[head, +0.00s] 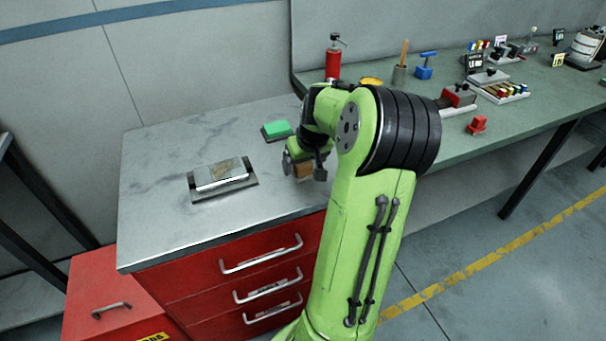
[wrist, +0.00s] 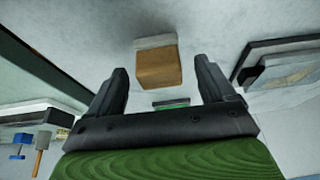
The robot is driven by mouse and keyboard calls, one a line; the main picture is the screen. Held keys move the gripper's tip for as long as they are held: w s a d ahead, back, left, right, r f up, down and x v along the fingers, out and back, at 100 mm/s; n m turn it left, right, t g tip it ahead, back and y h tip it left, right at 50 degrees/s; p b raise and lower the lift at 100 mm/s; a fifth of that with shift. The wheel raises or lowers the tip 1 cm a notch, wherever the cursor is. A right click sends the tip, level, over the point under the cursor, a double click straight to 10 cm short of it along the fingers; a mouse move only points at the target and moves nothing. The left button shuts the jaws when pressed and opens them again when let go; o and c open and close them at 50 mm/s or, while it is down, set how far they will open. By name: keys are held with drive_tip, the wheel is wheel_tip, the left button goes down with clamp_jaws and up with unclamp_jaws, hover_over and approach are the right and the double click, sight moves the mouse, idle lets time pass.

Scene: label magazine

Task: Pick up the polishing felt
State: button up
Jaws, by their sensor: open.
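The polishing felt appears to be the small tan block with a pale layer on one face (wrist: 157,68). In the wrist view it sits on the grey worktop, between and just beyond the fingertips. My gripper is open in the wrist view (wrist: 161,72), one finger to each side of the block in the picture. I see no contact between fingers and block.
A flat grey stone (head: 221,173) lies on a dark tray left of my gripper. A green block (head: 277,129) on a dark base sits behind it. A red bottle (head: 333,62) stands on the green bench (head: 445,130) to the right. The worktop's front left (head: 150,235) is clear.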

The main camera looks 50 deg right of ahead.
drive_tip(key=shift+w+d+f, duration=0.15)
drive_tip(key=shift+w+f, duration=0.1)
drive_tip(key=shift+f, duration=0.35)
drive_tip(key=shift+r, duration=0.1)
drive_tip(key=shift+c, duration=0.6)
drive_tip(key=c, duration=1)
drive_tip(key=shift+r, duration=0.1)
wheel_tip(320, 180, up, 10)
drive_tip(key=p, duration=0.3)
